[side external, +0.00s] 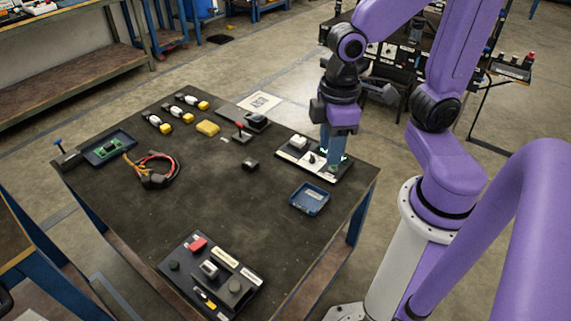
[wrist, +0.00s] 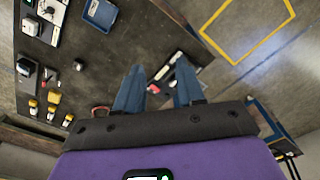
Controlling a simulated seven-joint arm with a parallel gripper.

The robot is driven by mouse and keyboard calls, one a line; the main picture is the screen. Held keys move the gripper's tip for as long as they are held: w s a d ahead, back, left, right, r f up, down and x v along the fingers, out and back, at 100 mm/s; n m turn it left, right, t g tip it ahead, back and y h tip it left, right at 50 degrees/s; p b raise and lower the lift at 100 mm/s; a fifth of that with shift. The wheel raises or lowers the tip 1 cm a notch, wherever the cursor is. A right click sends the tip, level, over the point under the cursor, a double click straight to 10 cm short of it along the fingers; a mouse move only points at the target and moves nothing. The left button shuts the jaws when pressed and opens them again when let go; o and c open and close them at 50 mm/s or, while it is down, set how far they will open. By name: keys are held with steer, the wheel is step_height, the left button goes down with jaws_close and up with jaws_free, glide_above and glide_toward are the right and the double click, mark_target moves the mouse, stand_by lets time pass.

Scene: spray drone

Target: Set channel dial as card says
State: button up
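A black-and-white panel (side external: 287,154) lies near the table's right corner in the side view. It carries a white block (side external: 298,142), a small dark knob (side external: 312,158) and a small green-lit part. The knob's pointer and markings are too small to read. My gripper (side external: 333,163) points down and overlaps the panel in the side view; its height is unclear. In the wrist view my gripper (wrist: 162,64) has its blue fingers apart with nothing between them. The panel (wrist: 50,16) shows there at the upper left, away from the fingertips. I cannot make out a readable dial card.
A blue tray (side external: 309,199) sits beside the panel. A board with red and dark parts (side external: 211,275) lies at the near edge. A cable loop (side external: 151,170), a green circuit board in a tray (side external: 109,148) and several yellow-tipped items lie left. The table's middle is mostly clear.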

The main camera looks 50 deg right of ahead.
steer(key=s+n, duration=0.1)
steer(key=s, duration=0.2)
steer(key=s+n, duration=0.1)
steer(key=s, duration=0.1)
steer(key=shift+s+d+r+n, duration=0.15)
steer(key=shift+d+r+n, duration=0.15)
steer(key=shift+d+r, duration=0.1)
steer(key=o, duration=0.3)
steer(key=shift+s, duration=0.3)
steer(key=shift+o, duration=0.9)
steer(key=shift+w, duration=0.1)
steer(key=w+d+f+m+h, duration=0.1)
steer(key=w+d+f, duration=0.15)
steer(key=w, duration=0.95)
steer(key=w+d+f+m+h, duration=0.15)
steer(key=w+f, duration=0.25)
steer(key=w, duration=0.8)
steer(key=g+h, duration=0.1)
steer(key=g, duration=0.2)
glide_above(313, 156)
steer(key=w+a, duration=0.5)
step_height(313, 156, down, 15)
steer(key=shift+m, duration=0.35)
steer(key=x, duration=1.6)
steer(key=shift+s+d+f, duration=0.2)
steer(key=shift+s+d, duration=0.05)
steer(key=shift+s, duration=0.05)
steer(key=shift+c, duration=0.3)
